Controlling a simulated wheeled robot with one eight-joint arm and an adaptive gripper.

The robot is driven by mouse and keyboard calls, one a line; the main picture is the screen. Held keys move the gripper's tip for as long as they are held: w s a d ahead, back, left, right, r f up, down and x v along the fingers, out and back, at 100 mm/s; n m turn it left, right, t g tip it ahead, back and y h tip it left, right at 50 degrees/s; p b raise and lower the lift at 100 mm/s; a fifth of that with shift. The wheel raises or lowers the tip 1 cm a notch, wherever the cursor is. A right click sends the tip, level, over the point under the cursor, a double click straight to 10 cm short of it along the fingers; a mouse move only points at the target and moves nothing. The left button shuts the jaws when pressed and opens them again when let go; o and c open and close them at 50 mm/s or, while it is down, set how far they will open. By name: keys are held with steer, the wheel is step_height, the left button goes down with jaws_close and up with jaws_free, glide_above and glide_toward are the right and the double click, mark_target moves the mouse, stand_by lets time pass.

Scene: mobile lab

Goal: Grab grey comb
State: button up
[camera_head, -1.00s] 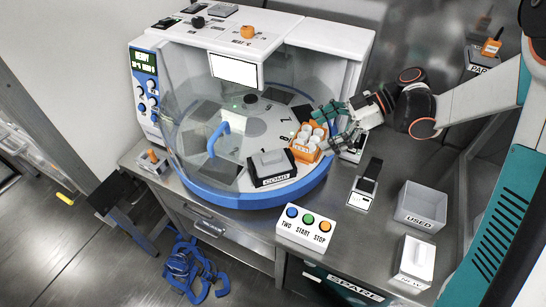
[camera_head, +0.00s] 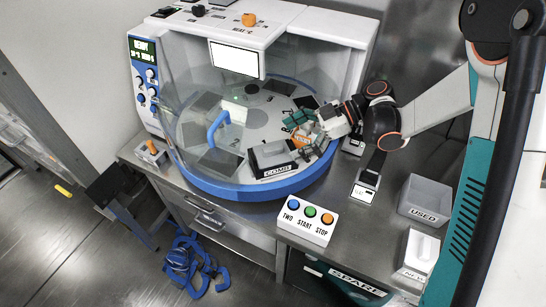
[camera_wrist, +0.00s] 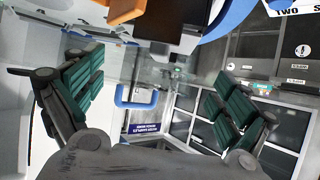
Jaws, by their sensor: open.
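A grey block (camera_head: 271,153), which I take for the comb, sits in a black holder (camera_head: 275,170) labelled COMB, at the front of the round platform in the head view. My gripper (camera_head: 306,133) is open and empty, with green ribbed fingers, to the right of the holder and over the orange rack (camera_head: 301,140), which it partly hides. In the wrist view my open gripper (camera_wrist: 160,95) has its fingers wide apart. A dark holder-like block (camera_wrist: 178,43) is at the top there, beyond the fingertips; I cannot make out the comb itself.
The platform has a blue rim (camera_head: 240,190) and a clear curved cover with a blue handle (camera_head: 217,128). A button box (camera_head: 307,222) stands at the counter's front. A USED bin (camera_head: 425,198) and a white container (camera_head: 419,253) stand to the right.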

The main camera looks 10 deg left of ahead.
mark_target(275, 147)
steer(key=b+x, duration=0.1)
steer(key=x, duration=0.3)
steer(key=shift+a+f+b, duration=0.3)
steer(key=shift+f+b, duration=0.05)
steer(key=shift+c, duration=0.4)
steer(key=c, duration=1.1)
